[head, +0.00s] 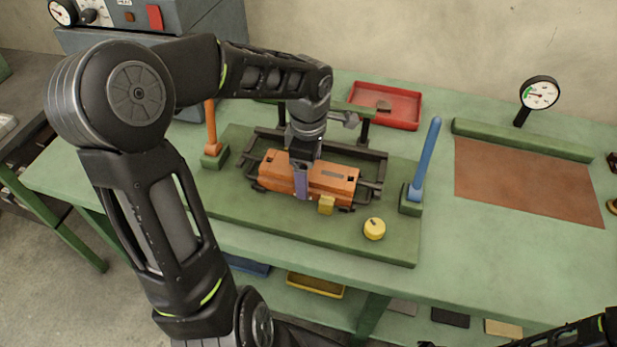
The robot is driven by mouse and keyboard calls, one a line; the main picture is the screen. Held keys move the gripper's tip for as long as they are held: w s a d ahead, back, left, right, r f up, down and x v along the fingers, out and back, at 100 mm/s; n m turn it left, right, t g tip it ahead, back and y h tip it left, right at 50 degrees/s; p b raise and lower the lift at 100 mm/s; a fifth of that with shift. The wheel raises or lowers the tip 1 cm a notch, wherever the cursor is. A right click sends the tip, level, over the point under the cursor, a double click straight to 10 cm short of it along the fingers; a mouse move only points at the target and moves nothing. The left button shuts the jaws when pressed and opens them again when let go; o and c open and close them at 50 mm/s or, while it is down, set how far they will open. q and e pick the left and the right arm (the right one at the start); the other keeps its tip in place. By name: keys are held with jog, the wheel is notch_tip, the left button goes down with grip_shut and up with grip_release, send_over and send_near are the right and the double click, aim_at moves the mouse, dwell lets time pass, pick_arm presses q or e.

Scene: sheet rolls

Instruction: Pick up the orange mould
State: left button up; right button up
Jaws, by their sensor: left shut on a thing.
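The orange mould (335,180) is a long block lying in a dark metal frame (372,163) on a green base plate. My left gripper (301,186) comes down on it from above and is shut on it near its middle. The gripper hides part of the mould's top and front. Whether the mould is clear of the frame I cannot tell. My right arm shows only as a dark piece at the bottom right corner, and its gripper fingers cannot be made out.
An orange lever (210,127) stands left of the mould and a blue lever (425,160) right. A red tray (385,104) lies behind. A brown sheet (522,183) and dial gauge (539,93) are at right.

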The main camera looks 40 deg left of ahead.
pick_arm(q)
jog(key=c, duration=0.9)
jog(key=shift+w+r, duration=0.15)
jog(key=shift+c, duration=0.5)
jog(key=shift+r, duration=5)
